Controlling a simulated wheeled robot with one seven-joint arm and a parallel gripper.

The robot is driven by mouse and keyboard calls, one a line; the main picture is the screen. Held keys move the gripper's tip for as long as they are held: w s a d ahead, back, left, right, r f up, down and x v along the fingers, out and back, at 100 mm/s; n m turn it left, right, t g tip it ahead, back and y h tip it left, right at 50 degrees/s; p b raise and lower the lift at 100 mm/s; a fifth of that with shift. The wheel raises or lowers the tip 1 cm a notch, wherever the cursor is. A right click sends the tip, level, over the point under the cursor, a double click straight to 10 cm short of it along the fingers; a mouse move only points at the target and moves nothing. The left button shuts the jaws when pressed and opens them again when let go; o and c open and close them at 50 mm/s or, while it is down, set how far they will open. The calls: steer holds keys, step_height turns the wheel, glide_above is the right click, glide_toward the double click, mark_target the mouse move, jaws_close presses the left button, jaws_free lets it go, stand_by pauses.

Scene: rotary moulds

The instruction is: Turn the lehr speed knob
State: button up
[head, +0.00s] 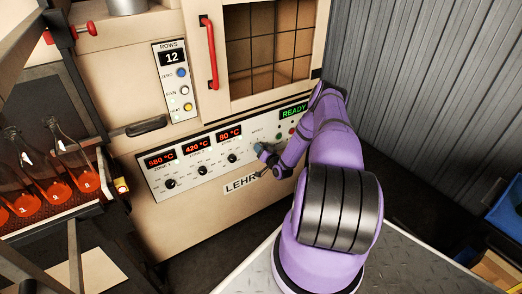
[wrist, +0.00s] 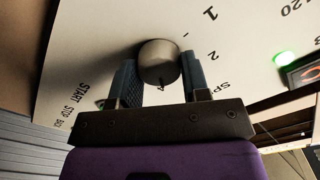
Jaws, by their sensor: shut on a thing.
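The speed knob (wrist: 158,62) is a round grey-beige knob on the pale control panel (wrist: 85,60). In the wrist view it sits between my two dark ribbed fingers, with printed numbers such as 1 and 2 around it and part of a "SPEED" label. My gripper (head: 261,150) is shut on the knob, one finger on each side. In the head view my gripper is at the right part of the panel and hides the knob. The knob's pointer mark cannot be made out.
Three black zone knobs (head: 202,170) sit left of my gripper under red temperature displays. A green "READY" display (head: 293,112) and small buttons are to the right. An oven door with a red handle (head: 209,52) is above. Bottles with glowing red bases (head: 75,160) stand left.

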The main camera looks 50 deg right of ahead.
steer(key=shift+m, duration=1)
steer(key=o, duration=0.9)
steer(key=v, duration=1.1)
steer(key=shift+d+f, duration=0.1)
